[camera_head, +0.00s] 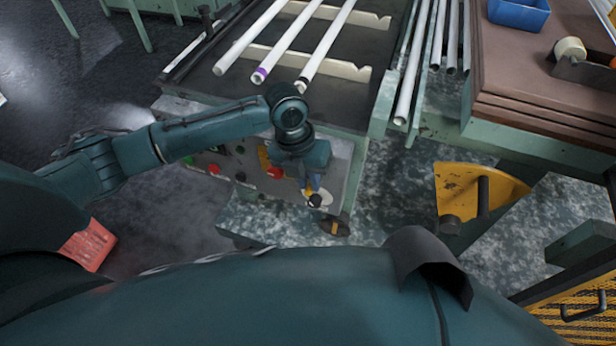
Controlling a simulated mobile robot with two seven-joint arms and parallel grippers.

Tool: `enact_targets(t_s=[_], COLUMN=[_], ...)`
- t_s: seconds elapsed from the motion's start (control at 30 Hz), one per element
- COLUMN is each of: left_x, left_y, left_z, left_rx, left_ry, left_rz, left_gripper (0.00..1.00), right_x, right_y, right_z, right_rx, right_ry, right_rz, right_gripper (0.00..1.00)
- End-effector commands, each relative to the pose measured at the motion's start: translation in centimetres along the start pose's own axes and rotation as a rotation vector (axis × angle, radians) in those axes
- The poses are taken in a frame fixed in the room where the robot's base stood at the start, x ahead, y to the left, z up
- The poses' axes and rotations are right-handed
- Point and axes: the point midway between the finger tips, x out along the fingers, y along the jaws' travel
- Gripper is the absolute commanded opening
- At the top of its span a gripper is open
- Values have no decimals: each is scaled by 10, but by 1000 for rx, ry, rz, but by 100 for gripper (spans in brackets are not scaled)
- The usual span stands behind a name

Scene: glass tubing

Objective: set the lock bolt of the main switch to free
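The control panel (228,183) is on the near face of the bench, with several red, green and black buttons. A red knob (274,172) on a yellow plate shows beside my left gripper, partly covered by it; it may be the main switch. A small black knob (314,201) sits in front of a pale plate (326,196) at the panel's right part. I cannot tell if it is the lock bolt. My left gripper (310,186) is at the panel, just above the black knob. Its fingers are too small and covered to tell open from shut. My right gripper is not in view.
Several glass tubes (287,40) lie on pale notched rails on the bench top. More tubes (412,70) lie on a rack to the right. A brown table (540,95) with a blue bin (519,12) stands at right. A yellow quadrant plate (470,190) is below it.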

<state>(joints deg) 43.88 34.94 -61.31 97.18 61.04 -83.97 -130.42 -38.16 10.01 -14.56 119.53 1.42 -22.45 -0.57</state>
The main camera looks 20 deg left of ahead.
Motion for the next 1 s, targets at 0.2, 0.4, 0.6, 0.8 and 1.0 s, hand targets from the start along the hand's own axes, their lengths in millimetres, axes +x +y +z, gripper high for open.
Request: enact_targets(t_s=[0.2,0.4,0.6,0.8,1.0], left_x=[0,0,0,3,8], left_y=[0,0,-1,-26,-39], left_z=[0,0,0,0,0], left_rx=[0,0,0,2,-1], left_ry=[0,0,0,2,1], left_rz=[0,1,0,-2,0], left_gripper=[0,0,0,0,0], right_x=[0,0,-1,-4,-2], right_y=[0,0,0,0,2], right_z=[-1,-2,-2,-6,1], right_rx=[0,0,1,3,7], right_ry=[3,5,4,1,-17], right_rz=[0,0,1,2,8], right_gripper=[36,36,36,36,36])
